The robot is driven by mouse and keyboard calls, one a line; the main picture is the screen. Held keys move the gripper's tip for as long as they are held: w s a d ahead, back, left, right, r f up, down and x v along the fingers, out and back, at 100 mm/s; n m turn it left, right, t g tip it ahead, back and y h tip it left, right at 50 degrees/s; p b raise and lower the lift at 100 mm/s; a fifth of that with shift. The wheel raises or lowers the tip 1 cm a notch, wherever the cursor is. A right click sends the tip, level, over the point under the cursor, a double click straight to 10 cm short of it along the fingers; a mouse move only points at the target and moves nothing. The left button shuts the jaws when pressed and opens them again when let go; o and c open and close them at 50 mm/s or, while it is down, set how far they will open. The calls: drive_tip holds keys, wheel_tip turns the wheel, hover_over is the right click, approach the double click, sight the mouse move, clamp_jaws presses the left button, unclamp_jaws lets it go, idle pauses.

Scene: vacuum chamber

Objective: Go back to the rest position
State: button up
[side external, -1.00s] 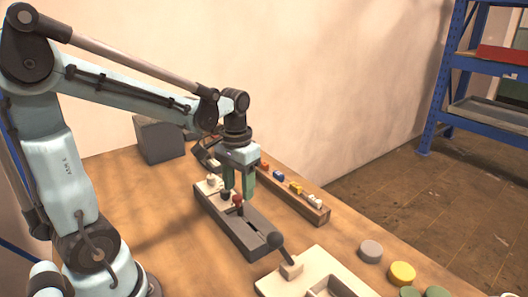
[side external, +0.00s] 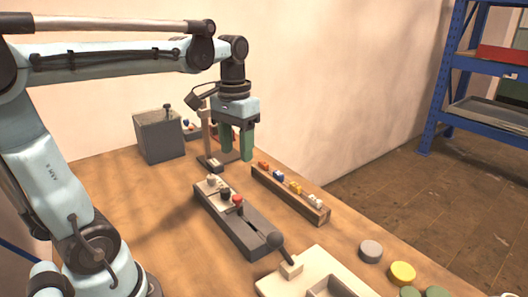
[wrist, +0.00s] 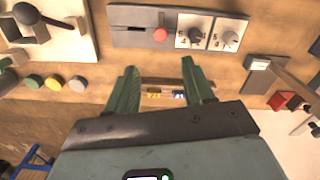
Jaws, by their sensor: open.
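My gripper (side external: 236,153) hangs above the wooden table (side external: 165,200), fingers pointing down, behind the dark control box (side external: 235,225). Its two green fingers stand apart with nothing between them. They also show apart in the wrist view, where my gripper (wrist: 158,67) is empty. The control box carries a red knob (side external: 238,199) and two dials, which show from above in the wrist view as white-faced dials (wrist: 195,38). The gripper is clear of the box.
A wooden rack (side external: 290,196) with small coloured pieces lies right of my gripper. A grey block (side external: 159,138) and an upright wooden post (side external: 206,130) stand behind. A lever board (side external: 315,275) and coloured discs (side external: 402,273) lie in front. Blue shelving (side external: 450,80) stands right.

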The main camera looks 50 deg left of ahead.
drive_tip(key=s+d+f+m+t, duration=0.2)
drive_tip(key=d+f+t, duration=0.4)
drive_tip(key=d+t, duration=0.1)
drive_tip(key=shift+d+f+m, duration=0.4)
drive_tip(key=shift+d, duration=0.2)
